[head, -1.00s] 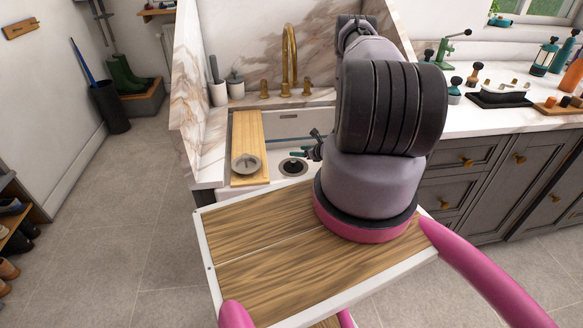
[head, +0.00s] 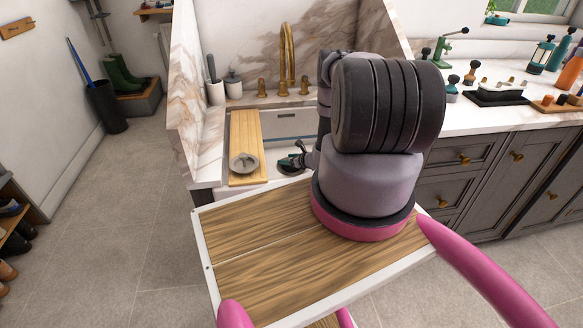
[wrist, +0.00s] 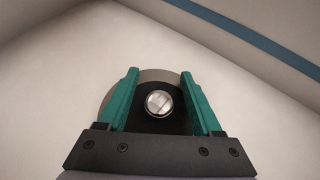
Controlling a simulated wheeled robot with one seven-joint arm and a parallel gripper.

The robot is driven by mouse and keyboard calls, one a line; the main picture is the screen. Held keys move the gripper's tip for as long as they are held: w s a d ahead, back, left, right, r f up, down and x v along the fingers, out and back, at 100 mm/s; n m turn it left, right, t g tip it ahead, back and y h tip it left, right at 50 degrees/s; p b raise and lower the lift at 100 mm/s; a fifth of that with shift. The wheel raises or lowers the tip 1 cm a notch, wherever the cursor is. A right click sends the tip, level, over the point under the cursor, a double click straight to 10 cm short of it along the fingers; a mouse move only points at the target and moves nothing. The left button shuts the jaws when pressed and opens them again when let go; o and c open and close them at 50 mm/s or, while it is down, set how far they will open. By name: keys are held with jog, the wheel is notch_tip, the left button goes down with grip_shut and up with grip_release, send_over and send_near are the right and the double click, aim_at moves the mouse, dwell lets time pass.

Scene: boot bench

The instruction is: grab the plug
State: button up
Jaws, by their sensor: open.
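The plug, a black disc with a round shiny metal knob (wrist: 159,103), sits at the drain in the white sink. A grey metal ring (wrist: 158,75) shows around its far side. My gripper (wrist: 160,76) is open, with one green finger on each side of the knob in the wrist view. The knob appears apart from both fingers; I cannot tell the height of the fingertips over the disc. In the head view my gripper (head: 291,163) is low over the sink and hides the plug. The lower part of the disc is hidden by the gripper body in the wrist view.
A brass tap (head: 287,60) stands behind. The marble counter (head: 460,118) is at right.

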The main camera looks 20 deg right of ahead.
jog(key=shift+c, duration=0.4)
grip_shut()
jog(key=shift+r, duration=0.1)
